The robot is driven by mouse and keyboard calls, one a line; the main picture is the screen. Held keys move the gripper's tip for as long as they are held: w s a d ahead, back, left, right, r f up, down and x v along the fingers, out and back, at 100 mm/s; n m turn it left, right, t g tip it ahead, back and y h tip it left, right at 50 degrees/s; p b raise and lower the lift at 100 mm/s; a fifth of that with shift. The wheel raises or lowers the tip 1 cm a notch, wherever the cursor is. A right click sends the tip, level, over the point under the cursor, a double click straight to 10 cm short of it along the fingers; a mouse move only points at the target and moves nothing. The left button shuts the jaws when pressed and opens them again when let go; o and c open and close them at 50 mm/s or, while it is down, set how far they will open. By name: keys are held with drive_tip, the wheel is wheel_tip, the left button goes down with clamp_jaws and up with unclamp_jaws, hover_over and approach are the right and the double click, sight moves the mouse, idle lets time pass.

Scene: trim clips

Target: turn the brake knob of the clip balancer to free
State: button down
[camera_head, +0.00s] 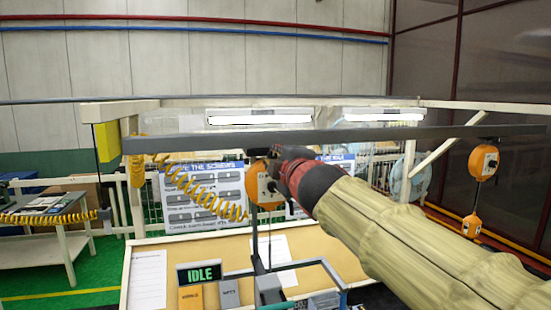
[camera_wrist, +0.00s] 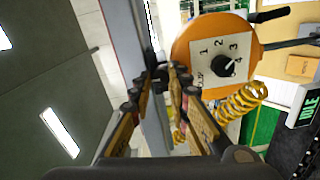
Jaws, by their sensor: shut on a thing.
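An orange balancer (camera_head: 257,182) hangs under the long rail in the head view, partly behind my gripper (camera_head: 283,168). In the wrist view the balancer (camera_wrist: 190,48) shows a white plate with numbers 1 to 4 and a black pointer knob (camera_wrist: 228,66). My gripper (camera_wrist: 167,78) is at the balancer's left edge in that view, apart from the pointer knob. Its fingers are shut on a small dark part, mostly hidden between the tips. I cannot tell whether this part is the brake knob, nor read its setting.
A second orange balancer (camera_head: 484,162) hangs at the right. A grey rail (camera_head: 340,135) crosses above the work. Yellow coiled hose (camera_head: 205,190) hangs left of the near balancer. Below are a board (camera_head: 215,250) and a display reading IDLE (camera_head: 199,273).

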drive_tip(key=shift+f, duration=0.1)
drive_tip(key=c, duration=1.7)
unclamp_jaws()
drive_tip(key=shift+o, duration=0.2)
drive_tip(key=v, duration=1.2)
